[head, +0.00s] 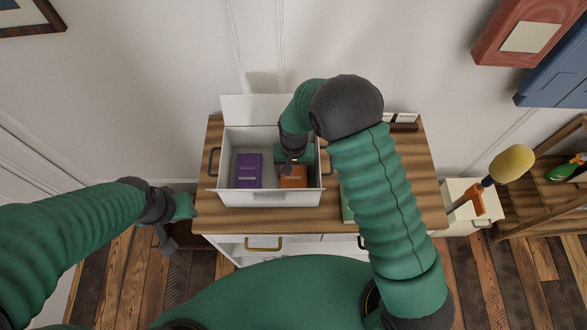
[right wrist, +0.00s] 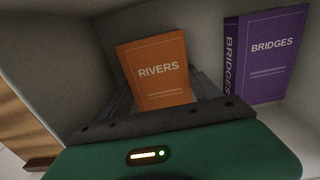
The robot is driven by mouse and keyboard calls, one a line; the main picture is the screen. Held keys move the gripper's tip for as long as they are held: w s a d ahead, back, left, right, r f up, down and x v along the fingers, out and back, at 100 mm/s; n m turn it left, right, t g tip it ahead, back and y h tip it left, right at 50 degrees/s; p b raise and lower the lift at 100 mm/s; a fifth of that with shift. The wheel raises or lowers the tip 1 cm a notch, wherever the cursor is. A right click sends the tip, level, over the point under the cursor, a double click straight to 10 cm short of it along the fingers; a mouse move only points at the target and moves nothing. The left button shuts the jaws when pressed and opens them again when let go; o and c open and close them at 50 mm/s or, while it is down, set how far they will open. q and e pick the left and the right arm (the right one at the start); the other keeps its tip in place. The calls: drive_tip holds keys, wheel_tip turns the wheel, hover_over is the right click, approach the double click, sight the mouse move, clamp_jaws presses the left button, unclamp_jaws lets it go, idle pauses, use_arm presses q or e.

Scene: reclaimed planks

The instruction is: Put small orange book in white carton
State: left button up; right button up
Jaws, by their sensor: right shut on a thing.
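The small orange book (head: 293,181), titled "RIVERS", is inside the white carton (head: 270,199) at its right side. In the right wrist view the orange book (right wrist: 158,72) shows its cover, its lower end between my fingers. My right gripper (head: 292,165) reaches down into the carton and is shut on the orange book; its fingers (right wrist: 165,100) are partly hidden. Whether the book touches the carton floor cannot be told. My left gripper (head: 174,222) hangs left of the cabinet, away from the carton; its jaw opening is unclear.
A purple book (head: 248,171), titled "BRIDGES", stands in the carton to the left of the orange one. The carton sits on a wooden cabinet top (head: 225,218) with its back flap up. A green item (head: 347,203) is partly hidden by my right arm. A shelf (head: 545,190) stands right.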

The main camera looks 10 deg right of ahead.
sight(294, 170)
drive_tip(key=o, duration=1.3)
drive_tip(key=shift+d, duration=0.1)
wheel_tip(294, 170, up, 12)
drive_tip(key=shift+r, duration=0.1)
